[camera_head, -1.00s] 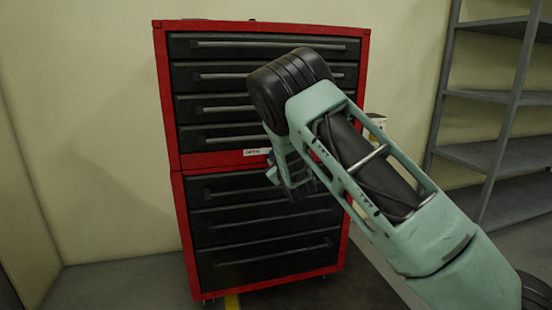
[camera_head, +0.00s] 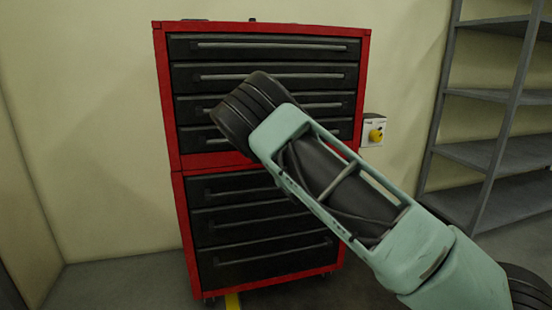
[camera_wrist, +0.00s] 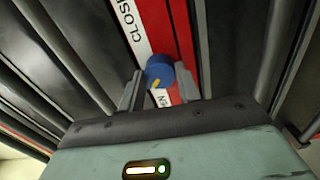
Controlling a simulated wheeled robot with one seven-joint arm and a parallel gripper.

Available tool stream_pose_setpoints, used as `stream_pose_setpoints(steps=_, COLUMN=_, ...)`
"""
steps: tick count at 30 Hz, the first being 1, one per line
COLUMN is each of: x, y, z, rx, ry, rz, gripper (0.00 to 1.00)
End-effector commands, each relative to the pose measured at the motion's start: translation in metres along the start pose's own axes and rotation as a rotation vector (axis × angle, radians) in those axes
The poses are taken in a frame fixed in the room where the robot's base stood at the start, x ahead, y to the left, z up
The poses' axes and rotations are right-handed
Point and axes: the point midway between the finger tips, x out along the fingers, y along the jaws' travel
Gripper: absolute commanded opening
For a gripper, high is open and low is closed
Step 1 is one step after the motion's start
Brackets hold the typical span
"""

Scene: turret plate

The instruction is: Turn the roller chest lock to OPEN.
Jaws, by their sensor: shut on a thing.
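The red roller chest (camera_head: 362,85) with black drawers stands against the wall in the head view. Its lock is a blue knob (camera_wrist: 160,68) with a yellow mark, on the red band between drawers, seen in the wrist view. A white label strip beside it reads "CLOSE…" at the upper end and "…EN" at the lower end, partly covered. The yellow mark points down toward the "…EN" end. My gripper (camera_wrist: 160,76) is shut on the knob, one finger on each side. In the head view my arm hides the knob and fingers.
A wall box with a yellow knob (camera_head: 376,135) is just right of the chest. Grey metal shelves (camera_head: 490,150) stand farther right. Drawer handles (camera_head: 270,44) stick out above and below the red band. The floor to the left is clear.

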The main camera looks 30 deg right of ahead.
Motion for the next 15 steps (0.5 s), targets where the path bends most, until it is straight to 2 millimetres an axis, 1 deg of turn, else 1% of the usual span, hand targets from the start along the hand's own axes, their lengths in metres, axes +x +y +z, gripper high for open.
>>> stream_pose_setpoints(steps=1, x=0.002, y=0.0066, z=0.0007, rx=-0.019, ry=0.0, rz=0.013, gripper=0.11)
stream_pose_setpoints(steps=6, x=0.0021, y=0.0073, z=0.0015, rx=-0.067, ry=-0.002, rz=0.015, gripper=0.11)
stream_pose_setpoints(steps=15, x=0.0022, y=0.0084, z=0.0026, rx=-0.089, ry=-0.004, rz=0.017, gripper=0.11)
